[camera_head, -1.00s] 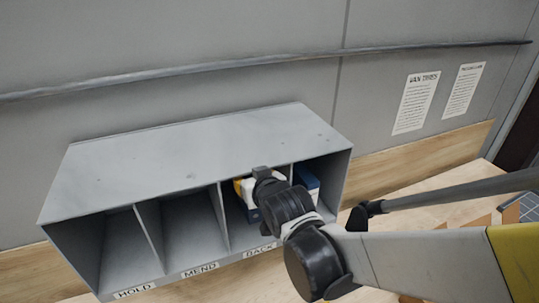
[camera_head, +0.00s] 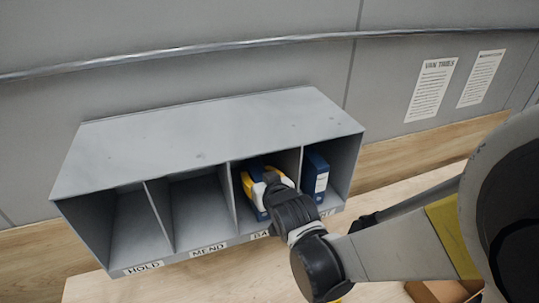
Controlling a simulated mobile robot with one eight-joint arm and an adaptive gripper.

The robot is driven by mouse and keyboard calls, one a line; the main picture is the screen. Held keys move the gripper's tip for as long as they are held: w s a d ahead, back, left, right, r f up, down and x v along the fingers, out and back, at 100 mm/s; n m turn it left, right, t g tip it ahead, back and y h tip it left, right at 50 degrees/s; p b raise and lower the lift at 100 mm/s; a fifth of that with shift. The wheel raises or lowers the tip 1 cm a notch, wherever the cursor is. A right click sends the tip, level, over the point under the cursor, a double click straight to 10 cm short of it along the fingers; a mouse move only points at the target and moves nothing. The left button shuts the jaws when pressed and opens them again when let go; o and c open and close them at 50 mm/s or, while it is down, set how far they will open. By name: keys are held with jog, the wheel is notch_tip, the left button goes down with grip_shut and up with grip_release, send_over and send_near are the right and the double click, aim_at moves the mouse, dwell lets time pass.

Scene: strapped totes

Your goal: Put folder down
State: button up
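A grey rack (camera_head: 210,140) with four open slots stands against the wall. My gripper (camera_head: 256,192) reaches into the third slot from the left, whose label is partly hidden by my arm. Yellow and white parts show at its end, with a dark blue piece (camera_head: 262,214) just below, inside the slot. It may be a folder. My wrist hides the fingertips, so I cannot tell whether they hold it or are apart. A blue folder (camera_head: 316,177) with a white label stands upright in the rightmost slot, to the right of my gripper.
The two left slots, labelled HOLD (camera_head: 142,267) and MEND (camera_head: 209,249), look empty. Thin dividers (camera_head: 159,215) separate the slots. A wooden bench top (camera_head: 105,287) shows in front. A cardboard box (camera_head: 440,291) is at the lower right. A metal rail (camera_head: 200,53) runs above the rack.

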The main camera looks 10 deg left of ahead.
jog(key=shift+o, duration=0.4)
jog(key=shift+r, duration=0.15)
jog(key=shift+r+p, duration=0.2)
jog(key=shift+p, duration=0.15)
jog(key=v, duration=1.2)
jog(key=s+d+m+g+h, duration=0.15)
jog(key=d+m+h, duration=0.3)
jog(key=d, duration=1.35)
jog(key=s+d+m+g+h, duration=0.2)
jog(key=s+d+g, duration=0.1)
jog(key=s+d, duration=0.5)
jog(key=shift+s+d+f, duration=0.25)
jog(key=shift+s+d, duration=0.05)
jog(key=shift+d, duration=0.95)
jog(key=shift+a+h, duration=0.15)
jog(key=shift+h, duration=0.1)
